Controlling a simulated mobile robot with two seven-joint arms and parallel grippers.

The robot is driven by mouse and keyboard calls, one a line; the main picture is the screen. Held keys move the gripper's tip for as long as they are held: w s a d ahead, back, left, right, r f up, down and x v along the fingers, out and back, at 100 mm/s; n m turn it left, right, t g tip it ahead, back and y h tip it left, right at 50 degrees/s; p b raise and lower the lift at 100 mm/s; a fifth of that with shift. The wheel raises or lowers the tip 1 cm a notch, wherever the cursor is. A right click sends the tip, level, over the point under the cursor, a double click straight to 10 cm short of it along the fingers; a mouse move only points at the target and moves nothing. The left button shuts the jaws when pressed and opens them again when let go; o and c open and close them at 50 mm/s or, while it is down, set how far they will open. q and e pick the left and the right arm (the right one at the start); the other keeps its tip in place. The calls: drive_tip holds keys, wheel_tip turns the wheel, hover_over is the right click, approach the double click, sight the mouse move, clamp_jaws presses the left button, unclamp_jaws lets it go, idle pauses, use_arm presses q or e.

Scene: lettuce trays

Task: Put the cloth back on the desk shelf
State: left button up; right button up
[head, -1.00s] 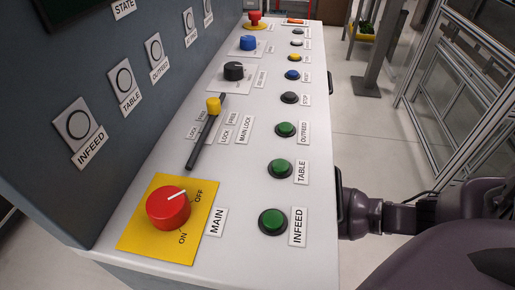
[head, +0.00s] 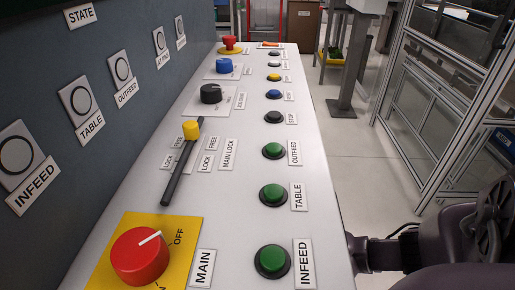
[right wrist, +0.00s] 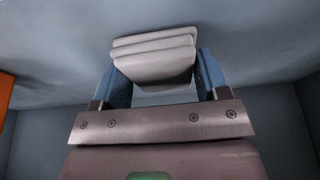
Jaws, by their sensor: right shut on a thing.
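The folded white cloth (right wrist: 154,52) shows in the right wrist view, between the two blue fingers of my right gripper (right wrist: 157,74). The gripper is shut on it, and the cloth's layered folds face up in the picture. In the head view the desk (head: 235,170) is a long white control panel; its shelf cannot be made out. My right arm is at the lower right of the head view, beside the desk's right edge, with its gripper hidden there. My left gripper is in neither view.
Blue-grey surfaces surround the gripper in the wrist view, with an orange object (right wrist: 5,95) at the left. The desk top carries a red main switch (head: 139,257), several buttons and a black lever (head: 181,172). Clear floor (head: 375,175) lies right of the desk, before a framed glass fence (head: 450,100).

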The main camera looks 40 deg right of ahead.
drive_tip(key=shift+f, duration=0.2)
drive_tip(key=o, duration=1)
drive_tip(key=shift+o, duration=0.2)
drive_tip(key=shift+r, duration=0.3)
use_arm(q)
drive_tip(key=p, duration=0.2)
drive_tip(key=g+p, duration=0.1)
drive_tip(key=p, duration=0.2)
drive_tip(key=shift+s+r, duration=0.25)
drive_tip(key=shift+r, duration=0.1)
use_arm(e)
drive_tip(key=v, duration=1.1)
drive_tip(key=shift+r, duration=0.4)
drive_tip(key=shift+s+d, duration=0.15)
